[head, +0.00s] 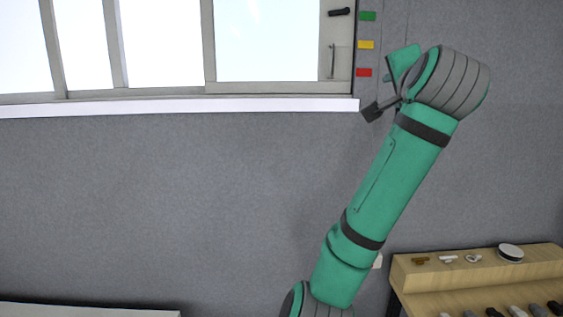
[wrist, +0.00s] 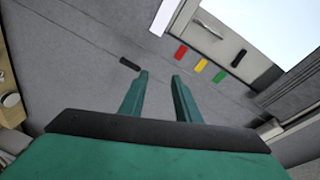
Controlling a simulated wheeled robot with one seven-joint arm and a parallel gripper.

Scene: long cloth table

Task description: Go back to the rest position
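My gripper (wrist: 158,76) shows in the wrist view with its two green fingers apart and nothing between them. It is open and empty, with the grey wall behind it. In the head view my green arm rises from the bottom centre to the upper right, with its wrist beside the window's right edge. The fingers cannot be made out clearly there.
A wooden rack (head: 430,268) with small items and a round white-topped object (head: 510,253) stands at lower right. The window (head: 265,45) has a white sill (head: 180,107). Red (head: 364,72), yellow (head: 366,44) and green (head: 367,16) tags are on the wall. A white surface (head: 80,311) is at lower left.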

